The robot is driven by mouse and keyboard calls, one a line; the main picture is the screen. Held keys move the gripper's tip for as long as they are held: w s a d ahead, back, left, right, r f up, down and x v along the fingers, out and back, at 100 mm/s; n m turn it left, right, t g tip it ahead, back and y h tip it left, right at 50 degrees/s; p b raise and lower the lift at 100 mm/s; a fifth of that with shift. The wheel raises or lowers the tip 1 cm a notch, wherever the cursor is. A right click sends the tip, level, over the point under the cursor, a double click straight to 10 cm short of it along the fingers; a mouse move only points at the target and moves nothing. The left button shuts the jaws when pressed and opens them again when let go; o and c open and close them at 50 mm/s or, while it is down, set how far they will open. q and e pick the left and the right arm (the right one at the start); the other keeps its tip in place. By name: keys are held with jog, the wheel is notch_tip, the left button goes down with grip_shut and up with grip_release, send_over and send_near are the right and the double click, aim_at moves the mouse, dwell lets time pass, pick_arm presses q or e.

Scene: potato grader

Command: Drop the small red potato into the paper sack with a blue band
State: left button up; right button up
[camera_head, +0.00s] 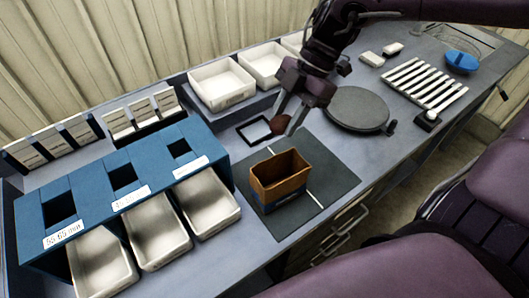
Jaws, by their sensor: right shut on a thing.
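The small red potato (280,124) is between the fingertips of my right gripper (287,123), which is shut on it. The gripper holds it above and a little behind the open paper sack. The brown paper sack (280,176) stands upright on a dark mat. Its blue band (287,204) shows low on its front side. The inside bottom of the sack is hidden. My left gripper is not in view.
A blue grader box (90,190) with square holes and white trays (157,231) stands left of the sack. White bins (221,84) line the back. A round grey plate (357,109) and a white slatted rack (424,82) lie to the right. The dark mat (325,172) is clear around the sack.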

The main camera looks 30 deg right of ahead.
jog(key=shift+s+f+b, duration=0.3)
jog(key=shift+f+b, duration=0.05)
jog(key=shift+b, duration=0.05)
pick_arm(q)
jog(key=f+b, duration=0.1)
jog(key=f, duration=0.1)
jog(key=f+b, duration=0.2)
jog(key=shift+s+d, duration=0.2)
pick_arm(e)
notch_tip(320, 180, down, 5)
jog(key=shift+s+r, duration=0.1)
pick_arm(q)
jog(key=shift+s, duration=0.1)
pick_arm(e)
jog(key=o, duration=1.1)
pick_arm(q)
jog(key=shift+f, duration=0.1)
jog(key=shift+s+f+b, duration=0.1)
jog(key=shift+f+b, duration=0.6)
jog(key=shift+b, duration=0.25)
pick_arm(e)
jog(key=v, duration=0.7)
jog(key=shift+d+r, duration=0.2)
jog(key=shift+r, duration=0.05)
